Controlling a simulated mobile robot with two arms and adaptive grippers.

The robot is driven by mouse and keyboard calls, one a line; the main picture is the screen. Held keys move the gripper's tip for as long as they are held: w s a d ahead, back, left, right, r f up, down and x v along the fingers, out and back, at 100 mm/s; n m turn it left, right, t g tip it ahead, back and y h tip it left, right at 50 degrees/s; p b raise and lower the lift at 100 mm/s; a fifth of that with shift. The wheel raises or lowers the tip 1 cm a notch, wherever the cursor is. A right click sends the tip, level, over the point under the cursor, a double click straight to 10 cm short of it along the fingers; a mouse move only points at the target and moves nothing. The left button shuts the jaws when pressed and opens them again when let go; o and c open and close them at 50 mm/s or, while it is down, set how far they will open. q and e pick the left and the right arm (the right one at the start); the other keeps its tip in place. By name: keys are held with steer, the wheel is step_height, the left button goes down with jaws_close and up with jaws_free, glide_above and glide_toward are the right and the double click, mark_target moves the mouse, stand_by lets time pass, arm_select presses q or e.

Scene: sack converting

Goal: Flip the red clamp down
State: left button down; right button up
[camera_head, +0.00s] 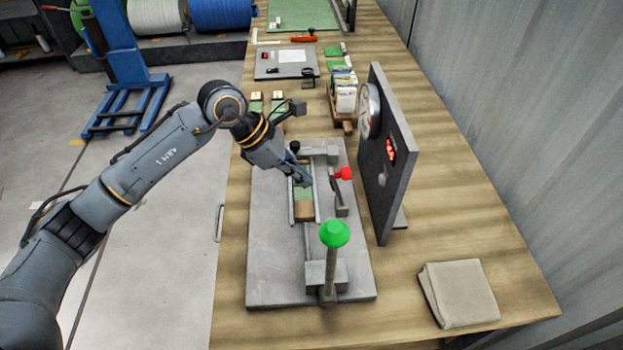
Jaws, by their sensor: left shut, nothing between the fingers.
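The red clamp has a red knob (344,173) at the top of its fixture, with a dark lever and grey block (340,205) below it. It stands on the right side of the grey base plate (268,245). My left gripper (303,181) is shut and empty, over the narrow channel just left of the red clamp. A small gap shows between its fingertips and the red knob. A green strip and a brown block (304,211) lie in the channel, partly hidden by the gripper. My right gripper is not in view.
A green-knobbed lever (334,234) stands upright at the plate's near end. A dark upright panel (390,170) with a dial and red display rises close on the right. A folded cloth (458,293) lies at the near right. A card rack (344,95) and clipboard (285,64) are farther back.

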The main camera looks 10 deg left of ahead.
arm_select(q)
steer(key=b+v, duration=0.2)
steer(key=v, duration=0.8)
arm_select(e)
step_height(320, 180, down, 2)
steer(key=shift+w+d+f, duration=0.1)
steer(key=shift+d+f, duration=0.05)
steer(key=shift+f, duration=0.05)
arm_select(q)
steer(key=shift+d+r, duration=0.1)
steer(key=shift+r, duration=0.05)
